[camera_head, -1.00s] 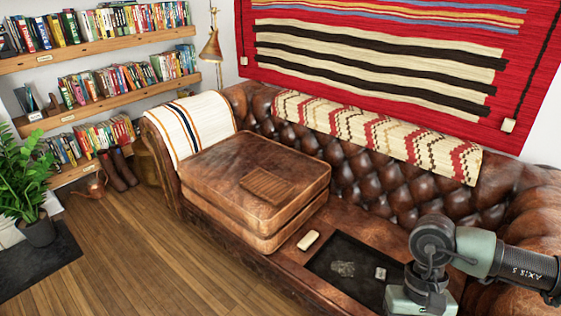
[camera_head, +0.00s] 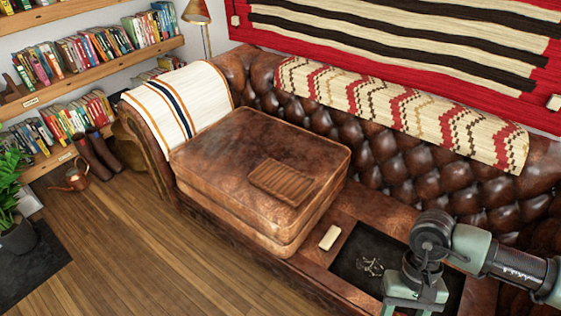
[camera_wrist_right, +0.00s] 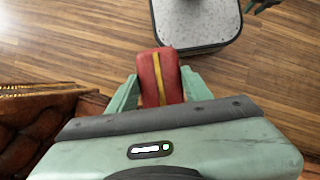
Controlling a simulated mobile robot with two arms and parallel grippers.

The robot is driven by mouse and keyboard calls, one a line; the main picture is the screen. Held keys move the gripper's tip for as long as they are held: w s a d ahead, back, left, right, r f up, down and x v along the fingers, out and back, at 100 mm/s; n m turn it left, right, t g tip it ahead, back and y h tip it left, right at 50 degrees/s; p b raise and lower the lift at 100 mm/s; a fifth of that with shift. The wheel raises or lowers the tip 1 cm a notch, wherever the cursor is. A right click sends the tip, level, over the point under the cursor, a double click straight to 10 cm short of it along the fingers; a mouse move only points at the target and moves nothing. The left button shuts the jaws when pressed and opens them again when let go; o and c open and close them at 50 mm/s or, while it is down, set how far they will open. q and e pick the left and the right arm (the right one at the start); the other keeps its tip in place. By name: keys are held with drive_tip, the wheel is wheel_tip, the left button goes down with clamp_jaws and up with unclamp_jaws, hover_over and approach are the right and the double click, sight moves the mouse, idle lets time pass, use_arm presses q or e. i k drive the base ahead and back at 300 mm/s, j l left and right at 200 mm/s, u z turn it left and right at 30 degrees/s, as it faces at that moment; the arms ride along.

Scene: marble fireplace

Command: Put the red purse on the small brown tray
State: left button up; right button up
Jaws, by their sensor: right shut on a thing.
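The red purse (camera_wrist_right: 159,77), with a yellow stripe down it, is between the fingers of my right gripper (camera_wrist_right: 160,88) in the right wrist view. The gripper is shut on it, and the wooden floor shows beyond. The small brown tray (camera_head: 282,181), flat and ribbed, lies on the brown leather cushion in the middle of the head view, with nothing on it. My right arm is at the lower right of the head view, to the right of the tray; its fingers and the purse are hidden there.
The leather cushion (camera_head: 225,150) is clear around the tray. A small cream object (camera_head: 329,237) lies on the wood between the cushion and a dark recessed area (camera_head: 350,262) holding small bits. The tufted sofa back (camera_head: 372,170) rises behind. Floor (camera_head: 130,250) is open at left.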

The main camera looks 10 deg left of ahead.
sight(268, 174)
drive_tip(key=i+j+z, duration=0.25)
drive_tip(key=j, duration=0.75)
drive_tip(key=i+j+z, duration=0.2)
drive_tip(key=j, duration=0.8)
drive_tip(key=j+z, duration=0.25)
drive_tip(key=j, duration=0.8)
